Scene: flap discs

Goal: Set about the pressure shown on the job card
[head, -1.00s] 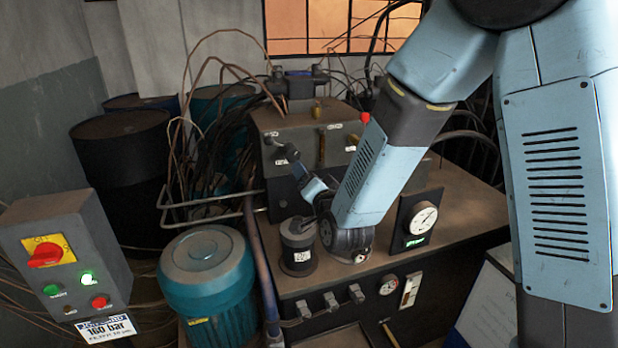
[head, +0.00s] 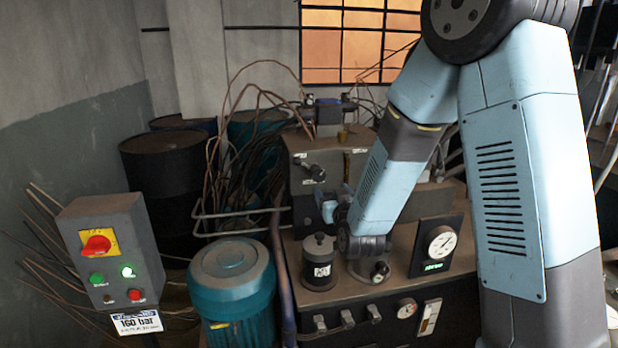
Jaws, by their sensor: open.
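The job card (head: 136,321) hangs under the grey control box at the left and reads 160 bar. The pressure gauge (head: 441,242) is a round white dial on a dark panel at the right of the bench. Its needle is too small to read, and the green display (head: 434,267) below it is not legible. A dark valve knob (head: 314,172) sticks out from the front of the grey block (head: 335,155). My gripper (head: 329,207) is open, small and partly hidden behind my wrist. It sits just below the knob, apparently apart from it.
The control box (head: 100,235) has a red switch, a lit green lamp and buttons. A teal motor (head: 232,290) stands beside the bench. Hoses and dark drums (head: 163,180) fill the back left.

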